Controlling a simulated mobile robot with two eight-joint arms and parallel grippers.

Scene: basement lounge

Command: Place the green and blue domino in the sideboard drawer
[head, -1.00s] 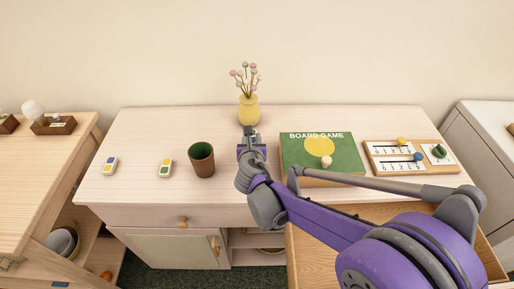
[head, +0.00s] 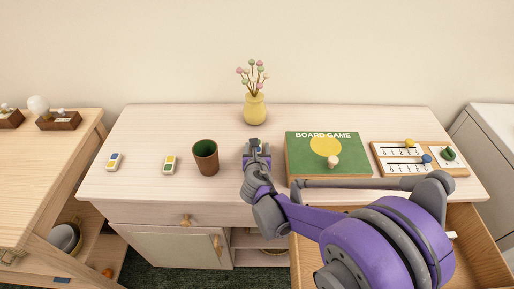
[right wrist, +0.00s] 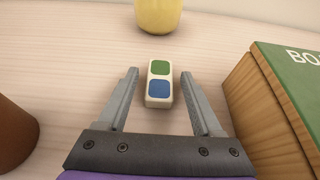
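The green and blue domino (right wrist: 159,84) lies flat on the sideboard top, its green square toward the vase. In the right wrist view it sits between the two fingers of my right gripper (right wrist: 163,98), with gaps on both sides. The right gripper (head: 257,146) is open and low over the sideboard top (head: 225,120); in the head view it largely hides the domino. The sideboard's right drawer (head: 480,240) is pulled open, partly hidden behind my right arm. A small pale item (head: 451,235) shows in it. My left gripper is out of view.
A brown cup (head: 205,157) stands left of the gripper, the green board game box (head: 300,150) right, a yellow vase (head: 254,108) behind. Two other dominoes, blue-yellow (head: 114,162) and green-yellow (head: 169,165), lie left. A slider board (head: 420,170) lies far right.

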